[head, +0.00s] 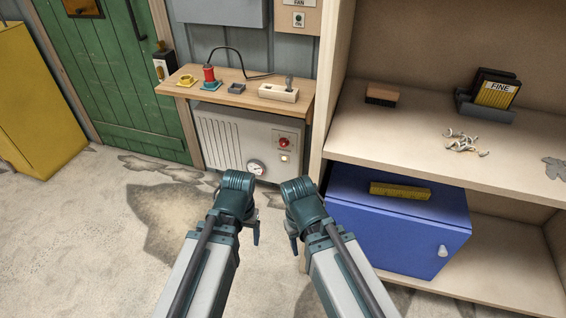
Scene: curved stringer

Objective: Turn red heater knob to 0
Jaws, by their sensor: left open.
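The red heater knob (284,142) sits on a small panel on the front of the pale ribbed heater (222,138), under a wooden shelf. It is too small to read its setting. A small lit lamp (285,158) is below the knob, and a round white gauge (257,168) is to the lower left. My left gripper (255,233) is open, in front of and below the heater, apart from the knob. My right gripper (292,240) hangs beside it to the right, also apart from the knob; its fingers are mostly hidden by the wrist.
A wooden shelf (236,97) above the heater holds a red spool, a yellow cup and a white block. A shelving unit (335,130) with a blue cabinet (395,240) stands close on the right. A green door (120,90) is at the left. The floor before the heater is clear.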

